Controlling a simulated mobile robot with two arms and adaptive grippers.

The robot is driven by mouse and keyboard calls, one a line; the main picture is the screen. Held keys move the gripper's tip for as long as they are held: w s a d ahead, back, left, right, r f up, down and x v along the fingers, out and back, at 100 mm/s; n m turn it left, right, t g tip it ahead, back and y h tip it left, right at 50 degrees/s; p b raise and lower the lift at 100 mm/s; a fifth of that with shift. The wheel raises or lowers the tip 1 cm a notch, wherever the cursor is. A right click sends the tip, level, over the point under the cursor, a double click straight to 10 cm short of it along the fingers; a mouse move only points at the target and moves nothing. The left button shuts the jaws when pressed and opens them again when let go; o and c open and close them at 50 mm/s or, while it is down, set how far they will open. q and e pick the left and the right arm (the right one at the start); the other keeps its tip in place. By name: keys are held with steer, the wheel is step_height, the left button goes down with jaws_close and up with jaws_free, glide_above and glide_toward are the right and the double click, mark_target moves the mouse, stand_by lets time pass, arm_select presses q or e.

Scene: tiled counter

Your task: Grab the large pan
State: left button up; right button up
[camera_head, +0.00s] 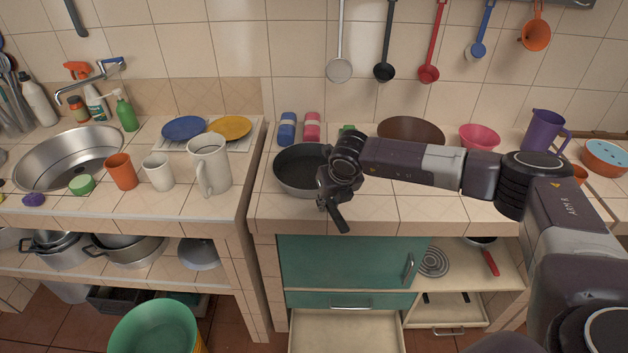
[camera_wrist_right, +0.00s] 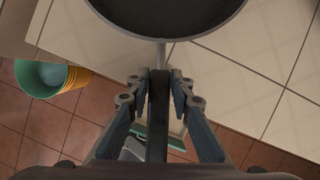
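The large pan (camera_head: 292,168) is dark with a round body and sits on the tiled counter, right of the gap between counters. Its rim and dark inside fill the top of the right wrist view (camera_wrist_right: 170,10). Its black handle (camera_wrist_right: 158,115) runs down the middle of that view, toward my wrist. My right gripper (camera_head: 333,190) is at the handle by the counter's front edge. In the wrist view its two fingertips (camera_wrist_right: 160,78) lie close on both sides of the handle, shut on it. The arm hides the pan's right side. My left gripper is not in view.
Blue and pink items (camera_head: 287,128) stand behind the pan. A brown bowl (camera_head: 410,130), pink bowl (camera_head: 479,137) and purple pitcher (camera_head: 541,130) stand right. A white jug (camera_head: 209,165) is on the left counter. Below are a green cabinet front (camera_head: 345,262) and open drawer (camera_head: 345,332).

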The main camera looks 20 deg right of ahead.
jaws_close()
steer(key=shift+w+r, duration=0.1)
steer(key=shift+w, duration=0.05)
